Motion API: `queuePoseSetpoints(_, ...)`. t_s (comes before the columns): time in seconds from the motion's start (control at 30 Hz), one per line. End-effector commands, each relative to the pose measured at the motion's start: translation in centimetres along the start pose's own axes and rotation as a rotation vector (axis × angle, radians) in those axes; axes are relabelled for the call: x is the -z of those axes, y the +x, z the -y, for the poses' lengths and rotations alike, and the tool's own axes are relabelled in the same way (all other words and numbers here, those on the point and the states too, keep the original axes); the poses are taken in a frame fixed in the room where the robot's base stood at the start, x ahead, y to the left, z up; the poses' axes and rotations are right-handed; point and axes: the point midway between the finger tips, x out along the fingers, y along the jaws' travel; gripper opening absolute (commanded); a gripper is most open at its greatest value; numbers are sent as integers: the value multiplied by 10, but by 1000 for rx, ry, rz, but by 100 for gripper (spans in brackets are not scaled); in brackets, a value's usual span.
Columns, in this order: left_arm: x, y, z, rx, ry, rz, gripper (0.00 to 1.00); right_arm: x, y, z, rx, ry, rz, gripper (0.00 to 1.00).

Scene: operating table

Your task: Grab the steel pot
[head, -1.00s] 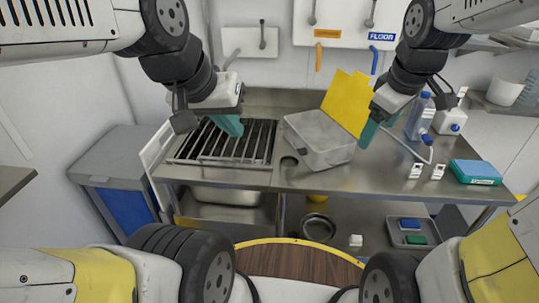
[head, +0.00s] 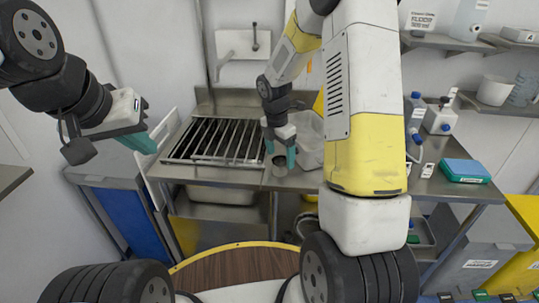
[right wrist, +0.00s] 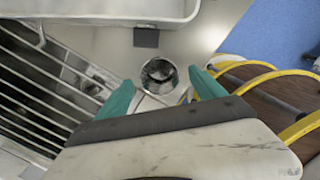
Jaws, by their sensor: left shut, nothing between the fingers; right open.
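A small round steel pot (head: 279,167) stands on the steel table, just right of the slatted grill. In the right wrist view the steel pot (right wrist: 160,74) shows from above as a shiny open cup, in the gap between the two fingertips. My right gripper (head: 281,148) is open and points down at it; no finger visibly touches it. The teal fingers of the right gripper (right wrist: 164,88) stand apart on either side of it in the wrist view. My left gripper (head: 142,143) is shut and empty, left of the grill, away from the pot.
A slatted grill (head: 215,140) lies left of the pot. A rectangular metal container (head: 309,135) stands close behind right, partly hidden by my right arm. A teal box (head: 466,170) and bottles (head: 440,118) are at the table's right. A blue-fronted cabinet (head: 122,212) stands left.

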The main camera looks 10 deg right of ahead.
Motion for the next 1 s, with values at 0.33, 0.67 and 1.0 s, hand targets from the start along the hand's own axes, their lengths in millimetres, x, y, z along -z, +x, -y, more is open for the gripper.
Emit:
queuePoseSetpoints(0.33, 0, 0, 0, 0, 0, 0, 0, 3, 43, -2, 1, 2, -1, 79)
queuePoseSetpoints(0.67, 0, 0, 0, 0, 0, 0, 0, 3, 43, -2, 0, 3, -1, 59)
queuePoseSetpoints(1.0, 0, 0, 0, 0, 0, 0, 0, 3, 43, -2, 0, 3, -1, 16)
